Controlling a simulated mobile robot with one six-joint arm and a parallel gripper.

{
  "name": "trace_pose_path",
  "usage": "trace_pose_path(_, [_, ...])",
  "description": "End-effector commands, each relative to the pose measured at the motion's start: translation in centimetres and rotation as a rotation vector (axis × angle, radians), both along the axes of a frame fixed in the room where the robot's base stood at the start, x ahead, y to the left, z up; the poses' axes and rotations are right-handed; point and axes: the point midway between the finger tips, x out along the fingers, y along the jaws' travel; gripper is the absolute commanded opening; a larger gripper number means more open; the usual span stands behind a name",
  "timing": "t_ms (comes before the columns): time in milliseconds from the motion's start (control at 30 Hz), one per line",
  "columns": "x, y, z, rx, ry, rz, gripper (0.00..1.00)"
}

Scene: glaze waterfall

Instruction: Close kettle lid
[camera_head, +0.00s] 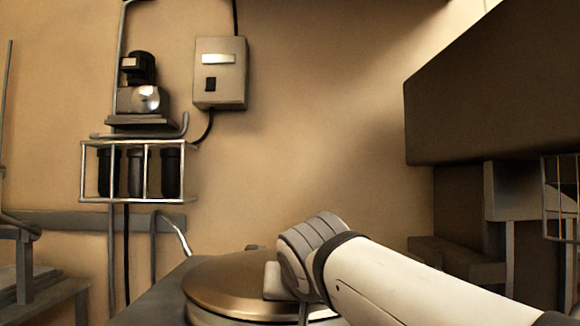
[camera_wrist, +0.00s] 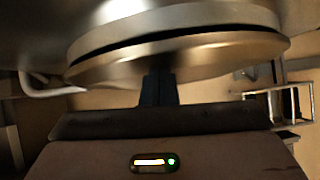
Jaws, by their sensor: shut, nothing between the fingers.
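The kettle's round bronze lid (camera_head: 235,280) shows at the bottom middle of the head view and looks nearly level. Its pale body (camera_head: 225,318) shows just below. In the wrist view, which looks inverted, the lid (camera_wrist: 215,57) lies across the top with the silver body (camera_wrist: 180,18) above it. A dark gap shows between them; I cannot tell whether the lid is fully seated. My gripper (camera_wrist: 158,72) is shut and empty, its dark fingers right at the lid. Contact cannot be told. My wrist hides the lid's right side in the head view.
A wall rack with dark cylinders (camera_head: 135,172) and a grey switch box (camera_head: 220,73) are on the back wall. A large dark cabinet (camera_head: 490,95) is at the right. A bench (camera_head: 40,290) stands at the left. The wall area above the kettle is clear.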

Motion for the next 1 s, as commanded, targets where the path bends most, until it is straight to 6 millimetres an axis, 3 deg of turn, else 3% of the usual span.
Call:
trace_pose_path(400, [0.2, -0.3, -2.7, -0.002, 0.014, -0.008, 0.0])
trace_pose_path(867, [0.3, -0.4, -3.1, 0.0, 0.019, -0.01, 0.0])
trace_pose_path(1000, [0.3, -0.3, -2.2, 0.002, 0.016, -0.009, 0.0])
